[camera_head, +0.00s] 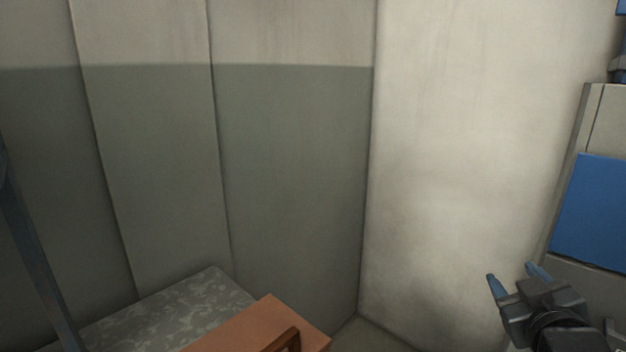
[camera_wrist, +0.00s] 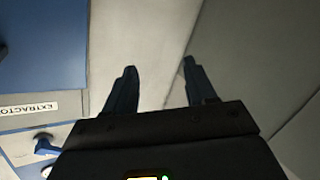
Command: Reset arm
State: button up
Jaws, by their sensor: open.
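My gripper (camera_head: 515,277) is at the lower right of the head view, raised in front of the pale wall, with its blue fingers spread. It is open and empty. In the wrist view my gripper (camera_wrist: 160,80) shows both dark blue fingers apart, with only wall surface seen between and beyond them. No object is between the fingers.
A grey cabinet with a blue panel (camera_head: 592,212) stands at the right, close to my gripper. The wrist view shows an "EXTRACTOR" label (camera_wrist: 30,108) and a blue handle (camera_wrist: 46,145). An orange-brown box (camera_head: 262,325) is on a mottled surface (camera_head: 165,312) at lower left. Walls meet behind.

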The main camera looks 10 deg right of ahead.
jog(key=s+a+f+y, duration=0.2)
jog(key=s+a+f, duration=0.4)
jog(key=s, duration=0.4)
jog(key=s+a+f+y, duration=0.1)
jog(key=s+a+f, duration=0.45)
jog(key=s, duration=0.45)
jog(key=s+a+r+y, duration=0.1)
jog(key=s+a, duration=0.1)
jog(key=s, duration=0.7)
jog(key=s+a+r+m+y, duration=0.1)
jog(key=s+r, duration=0.1)
jog(key=s, duration=0.8)
jog(key=shift+s+a+g+y, duration=0.15)
jog(key=shift+a+g+y, duration=0.15)
jog(key=shift+a, duration=0.05)
jog(key=shift+c, duration=0.4)
